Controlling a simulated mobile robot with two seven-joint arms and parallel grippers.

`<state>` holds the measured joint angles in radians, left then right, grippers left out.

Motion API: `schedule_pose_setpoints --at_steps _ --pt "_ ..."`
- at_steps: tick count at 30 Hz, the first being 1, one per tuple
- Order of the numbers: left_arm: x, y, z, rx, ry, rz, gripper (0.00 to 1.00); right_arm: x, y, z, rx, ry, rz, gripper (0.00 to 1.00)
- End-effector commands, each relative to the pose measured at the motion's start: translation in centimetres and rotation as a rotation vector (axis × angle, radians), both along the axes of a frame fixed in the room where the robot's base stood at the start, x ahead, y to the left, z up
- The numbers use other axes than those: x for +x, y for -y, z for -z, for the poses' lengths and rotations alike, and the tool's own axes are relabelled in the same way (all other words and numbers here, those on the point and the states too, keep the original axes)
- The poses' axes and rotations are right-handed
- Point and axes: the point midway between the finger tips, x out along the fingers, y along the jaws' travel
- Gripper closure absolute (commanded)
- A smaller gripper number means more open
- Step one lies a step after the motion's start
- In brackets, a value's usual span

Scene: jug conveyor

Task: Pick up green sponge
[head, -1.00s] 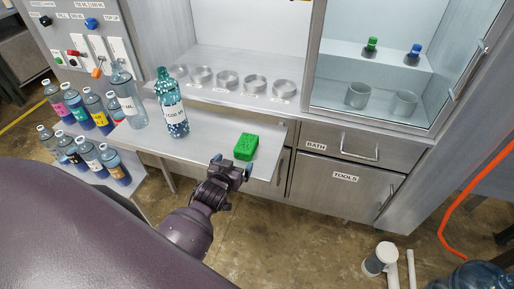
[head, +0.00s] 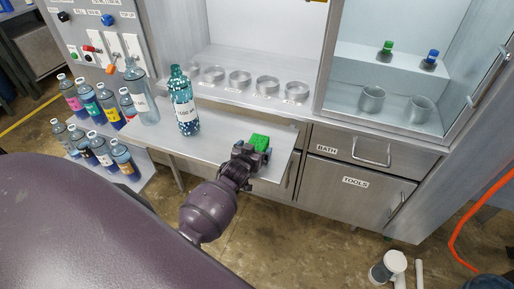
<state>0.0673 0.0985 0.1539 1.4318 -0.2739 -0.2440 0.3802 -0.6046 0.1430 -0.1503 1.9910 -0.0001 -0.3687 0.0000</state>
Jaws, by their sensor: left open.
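The green sponge (head: 259,141) lies on the grey metal shelf (head: 212,147), near its right end. My left gripper (head: 252,152) is at the sponge, on its near side, with the fingers around or just in front of its lower part. The gripper is open. It hides the near part of the sponge, so I cannot tell whether the fingers touch it. My right gripper is not in the view.
A teal speckled bottle (head: 185,105) and a clear jug (head: 141,98) stand on the shelf to the left. Several metal rings (head: 267,86) line the ledge behind. A drawer (head: 357,147) is at the right.

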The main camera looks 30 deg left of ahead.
Motion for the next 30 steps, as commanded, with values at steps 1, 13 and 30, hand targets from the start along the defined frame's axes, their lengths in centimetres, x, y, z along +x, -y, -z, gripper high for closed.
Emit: schedule_pose_setpoints --at_steps 1,13,30 --pt "0.46 -0.10 0.24 0.000 0.000 0.000 0.02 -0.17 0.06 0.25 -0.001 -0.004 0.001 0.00" --pt "0.96 -0.20 0.37 0.000 -0.001 0.000 0.11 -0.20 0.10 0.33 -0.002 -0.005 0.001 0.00" --pt "0.95 -0.19 0.26 0.000 0.000 0.001 0.59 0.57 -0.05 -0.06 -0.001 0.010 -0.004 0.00"
